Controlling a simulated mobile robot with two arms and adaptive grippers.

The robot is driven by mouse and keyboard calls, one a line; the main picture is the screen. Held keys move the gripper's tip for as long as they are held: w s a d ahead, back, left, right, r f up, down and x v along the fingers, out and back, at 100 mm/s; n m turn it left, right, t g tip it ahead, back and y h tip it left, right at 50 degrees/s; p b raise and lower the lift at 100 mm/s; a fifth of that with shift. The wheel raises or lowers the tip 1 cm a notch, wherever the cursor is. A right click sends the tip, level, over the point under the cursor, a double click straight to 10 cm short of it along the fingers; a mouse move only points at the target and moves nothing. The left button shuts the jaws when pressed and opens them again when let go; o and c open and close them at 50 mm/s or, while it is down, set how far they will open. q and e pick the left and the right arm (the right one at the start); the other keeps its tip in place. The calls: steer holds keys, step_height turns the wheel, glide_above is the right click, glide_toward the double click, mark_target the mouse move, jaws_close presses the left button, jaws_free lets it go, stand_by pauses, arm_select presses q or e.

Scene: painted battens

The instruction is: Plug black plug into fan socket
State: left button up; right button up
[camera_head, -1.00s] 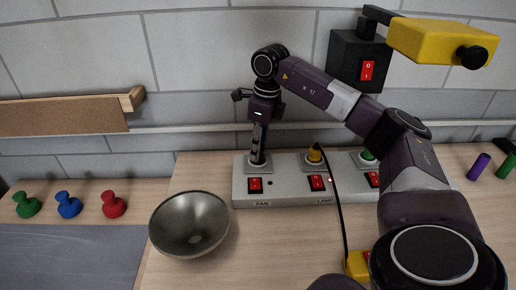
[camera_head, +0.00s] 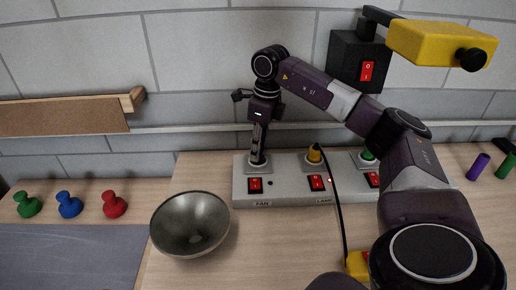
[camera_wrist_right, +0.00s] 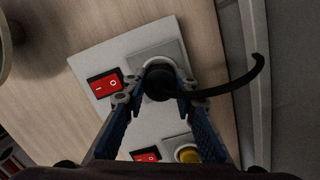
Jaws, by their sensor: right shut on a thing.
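The black plug (camera_wrist_right: 158,84) with its short black cable sits at the fan socket (camera_wrist_right: 152,52), the one above the FAN label on the grey power strip (camera_head: 285,199). In the right wrist view the plug covers the middle of the white socket ring. I cannot tell how deep it sits. My right gripper (camera_head: 257,158) points down over the fan socket. In the right wrist view its blue fingers (camera_wrist_right: 155,95) are shut on the plug from both sides. My left gripper is not in view.
A yellow plug (camera_head: 314,154) with a black cable stands in the lamp socket, and a green plug (camera_head: 367,154) in the socket right of it. A metal bowl (camera_head: 190,224) stands front left of the strip. Green, blue and red knobs (camera_head: 69,205) stand further left.

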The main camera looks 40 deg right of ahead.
mark_target(263, 148)
steer(key=shift+p, duration=0.45)
stand_by(0.6)
steer(key=shift+f+b, duration=0.35)
steer(key=shift+f, duration=0.25)
stand_by(0.4)
steer(key=o, duration=1.1)
steer(key=shift+o, duration=0.2)
step_height(263, 148, up, 12)
steer(key=s, duration=0.1)
steer(key=shift+s+d, duration=0.15)
steer(key=shift+d, duration=0.2)
steer(key=shift+f, duration=0.1)
